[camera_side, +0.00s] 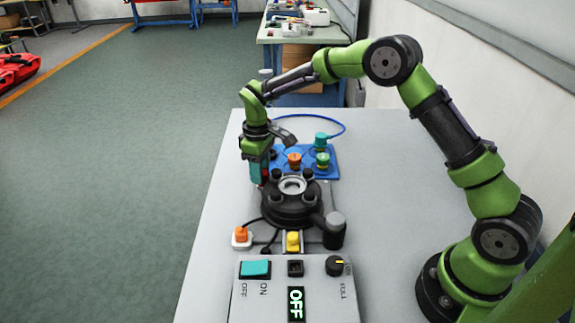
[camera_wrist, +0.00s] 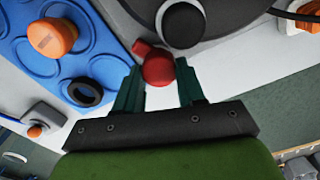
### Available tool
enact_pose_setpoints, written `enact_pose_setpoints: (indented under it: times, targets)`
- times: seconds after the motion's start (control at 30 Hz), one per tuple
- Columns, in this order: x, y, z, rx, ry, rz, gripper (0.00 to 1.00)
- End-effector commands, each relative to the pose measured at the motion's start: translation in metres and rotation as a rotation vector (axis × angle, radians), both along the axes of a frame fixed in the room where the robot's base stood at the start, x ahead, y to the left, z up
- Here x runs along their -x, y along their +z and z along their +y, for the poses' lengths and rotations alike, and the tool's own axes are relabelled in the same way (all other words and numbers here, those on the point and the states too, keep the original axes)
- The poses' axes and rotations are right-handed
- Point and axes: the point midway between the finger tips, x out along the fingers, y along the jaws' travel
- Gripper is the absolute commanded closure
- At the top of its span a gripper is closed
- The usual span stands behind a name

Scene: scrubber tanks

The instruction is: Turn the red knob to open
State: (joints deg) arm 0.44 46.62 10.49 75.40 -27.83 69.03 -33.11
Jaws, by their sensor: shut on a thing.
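The red knob (camera_wrist: 158,68) shows in the wrist view between the two teal fingers of my gripper (camera_wrist: 159,70), just below the dark round tank. A short red arm of the knob points to the upper left. My gripper is shut on the knob, with a finger at each side. In the side view my gripper (camera_side: 259,171) reaches down at the left of the black round tank (camera_side: 289,208). There only a small bit of red shows beside the fingers, and the rest of the knob is hidden.
A blue tray (camera_side: 331,160) with orange and teal pieces lies behind the tank. A control box (camera_side: 270,295) in front has a teal switch (camera_side: 255,269), a black dial (camera_side: 335,265) and a display (camera_side: 296,303) reading OFF.

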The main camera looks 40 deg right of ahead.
Motion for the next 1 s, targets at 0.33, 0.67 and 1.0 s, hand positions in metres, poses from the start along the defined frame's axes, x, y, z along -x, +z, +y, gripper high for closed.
enact_pose_setpoints:
  times: [0.33,0.67,1.0]
  targets:
    - [0.001,0.001,0.0,0.001,0.007,0.002,0.91]
    - [0.0,0.0,0.0,0.0,0.006,0.001,0.36]
    - [-0.001,0.014,0.0,0.001,0.005,-0.004,0.36]
